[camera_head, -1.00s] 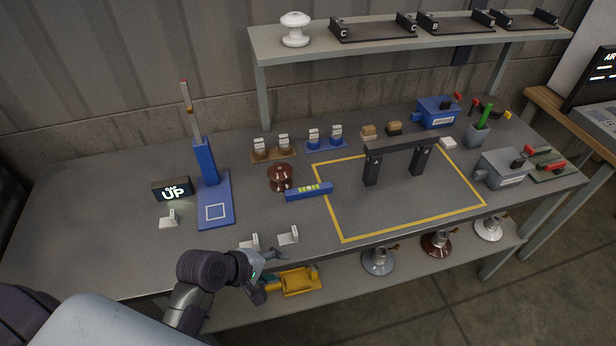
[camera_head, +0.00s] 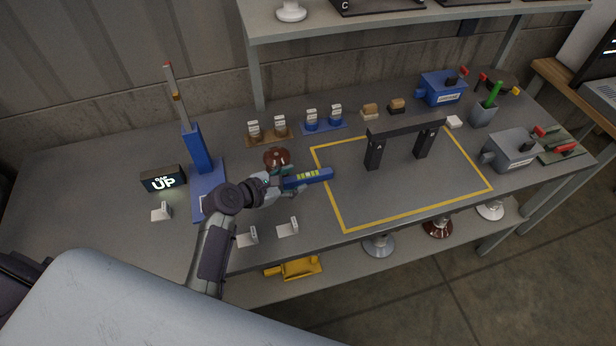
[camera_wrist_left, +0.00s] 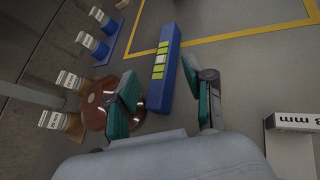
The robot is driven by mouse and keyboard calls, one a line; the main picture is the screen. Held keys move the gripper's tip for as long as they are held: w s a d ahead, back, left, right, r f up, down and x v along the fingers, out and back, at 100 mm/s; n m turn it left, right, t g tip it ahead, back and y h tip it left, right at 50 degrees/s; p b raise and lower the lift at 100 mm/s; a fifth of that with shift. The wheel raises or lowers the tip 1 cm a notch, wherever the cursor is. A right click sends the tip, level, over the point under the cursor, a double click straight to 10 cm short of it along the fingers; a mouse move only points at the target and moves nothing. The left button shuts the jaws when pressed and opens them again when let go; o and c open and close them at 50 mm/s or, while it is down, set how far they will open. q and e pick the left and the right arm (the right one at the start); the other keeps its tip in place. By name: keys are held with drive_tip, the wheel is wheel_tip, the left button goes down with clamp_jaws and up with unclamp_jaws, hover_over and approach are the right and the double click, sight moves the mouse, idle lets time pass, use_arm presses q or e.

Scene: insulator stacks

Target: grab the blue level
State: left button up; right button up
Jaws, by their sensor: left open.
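The blue level (camera_head: 308,178), a short blue bar with a yellow-green vial window, lies on the grey table at the left edge of the yellow outline. In the left wrist view the blue level (camera_wrist_left: 164,66) runs lengthwise, its near end between the two teal fingertips. My left gripper (camera_head: 276,185) is open at the level's left end. The fingers in the left wrist view (camera_wrist_left: 168,103) stand apart on either side of the bar; I cannot tell whether they touch it. My right gripper is not in view.
A brown insulator (camera_head: 276,157) stands close behind my left gripper and shows beside its finger in the wrist view. A blue stand (camera_head: 196,150) is to the left. Small white labels (camera_head: 288,228) stand in front. A black arch (camera_head: 405,128) stands inside the yellow outline.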

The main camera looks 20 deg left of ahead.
sight(306, 177)
use_arm(q)
drive_tip(key=shift+w+d+f, duration=0.25)
drive_tip(key=shift+w+f, duration=0.1)
drive_tip(key=shift+w, duration=0.15)
drive_tip(key=x, duration=0.3)
drive_tip(key=shift+w+d+f, duration=0.1)
drive_tip(key=shift+w+f, duration=0.05)
drive_tip(key=shift+f, duration=0.15)
drive_tip(key=shift+w+d+f, duration=0.15)
drive_tip(key=shift+w+f, duration=0.05)
drive_tip(key=shift+w, duration=0.1)
drive_tip(key=shift+s+r, duration=0.1)
drive_tip(key=shift+c, duration=1.6)
clamp_jaws()
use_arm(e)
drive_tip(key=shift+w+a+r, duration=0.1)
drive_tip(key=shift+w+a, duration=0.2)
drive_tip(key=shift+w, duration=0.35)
